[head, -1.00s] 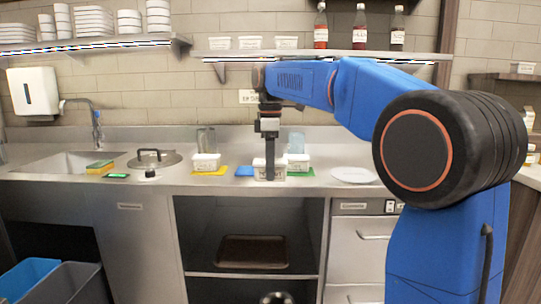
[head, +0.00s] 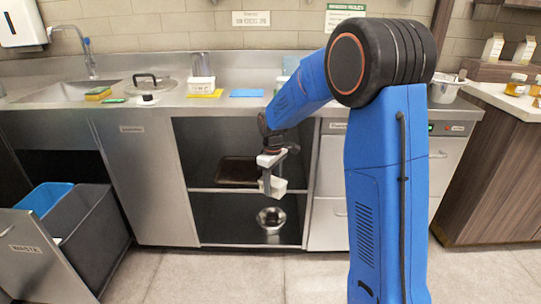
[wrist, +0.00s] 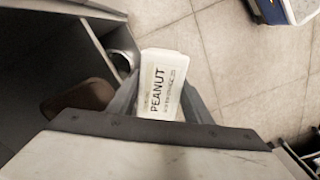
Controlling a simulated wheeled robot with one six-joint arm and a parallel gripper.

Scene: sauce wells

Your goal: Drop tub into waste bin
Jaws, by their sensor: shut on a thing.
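My gripper (head: 270,183) is shut on a small white tub (head: 279,186) and holds it in the air in front of the open shelves, below counter height. In the wrist view the tub (wrist: 163,85) sits between the two fingers, and its label reads "PEANUT". The waste bin (head: 92,228) is a dark grey bin in a pulled-out drawer at the lower left, with a front that appears to read "WASTE". The tub is well to the right of this bin and apart from it. Most of the bin's inside is hidden.
A blue bin (head: 43,197) stands behind the grey one. The open shelves hold a brown tray (head: 237,171) and a metal bowl (head: 271,218). On the counter are another white tub (head: 201,84), a bare blue mat (head: 246,93) and a lidded pan (head: 150,83). The floor (head: 200,272) in front is clear.

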